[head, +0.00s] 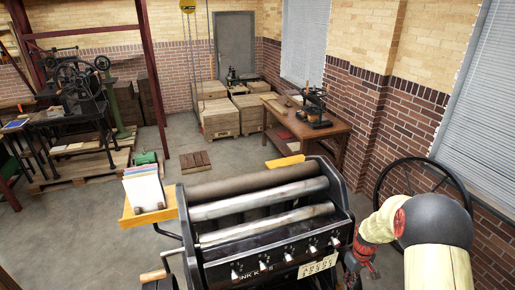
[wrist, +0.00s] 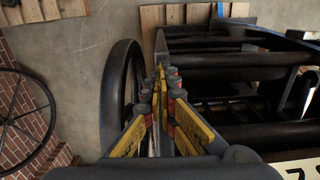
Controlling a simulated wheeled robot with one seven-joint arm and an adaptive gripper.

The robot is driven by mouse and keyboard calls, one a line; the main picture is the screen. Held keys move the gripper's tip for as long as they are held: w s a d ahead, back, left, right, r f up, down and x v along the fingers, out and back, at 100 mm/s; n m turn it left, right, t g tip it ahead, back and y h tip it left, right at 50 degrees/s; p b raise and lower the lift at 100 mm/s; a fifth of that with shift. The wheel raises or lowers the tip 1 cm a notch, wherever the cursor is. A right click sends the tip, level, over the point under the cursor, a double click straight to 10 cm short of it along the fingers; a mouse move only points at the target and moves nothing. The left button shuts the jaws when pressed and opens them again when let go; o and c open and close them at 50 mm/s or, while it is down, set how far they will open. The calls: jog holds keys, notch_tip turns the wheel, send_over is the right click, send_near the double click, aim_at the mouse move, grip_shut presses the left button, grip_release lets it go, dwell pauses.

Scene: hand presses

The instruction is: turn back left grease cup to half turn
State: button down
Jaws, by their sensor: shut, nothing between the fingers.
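A black press (head: 270,262) with long rollers stands close in front in the head view. Several small silver keys line its front panel. I cannot make out the back left grease cup in either view. My gripper (head: 367,262) is beside the right end of the press in the head view, partly hidden by the picture's lower edge. In the wrist view my gripper (wrist: 160,78) is shut and empty, its yellow and red fingers together beside the press's side frame and rollers (wrist: 235,62).
A black wheel (wrist: 122,85) stands just left of my fingers in the wrist view. A large spoked handwheel (head: 425,165) stands by the brick wall. A wooden table (head: 335,135) with a small press is behind. Open floor (head: 235,155) lies beyond.

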jog(key=shift+f+b, duration=2)
jog(key=shift+f, duration=1.4)
jog(key=shift+s+f, duration=0.1)
jog(key=shift+s, duration=0.05)
jog(key=shift+s+a+f, duration=0.1)
jog(key=shift+a+f, duration=0.05)
jog(key=shift+f, duration=0.1)
jog(key=shift+a+f+b, duration=0.1)
jog(key=shift+a+b, duration=0.3)
jog(key=shift+b, duration=0.7)
jog(key=shift+w+r, duration=0.25)
jog(key=shift+s+d+r, duration=0.15)
jog(key=shift+s, duration=0.2)
notch_tip(320, 180, up, 6)
jog(key=p, duration=0.3)
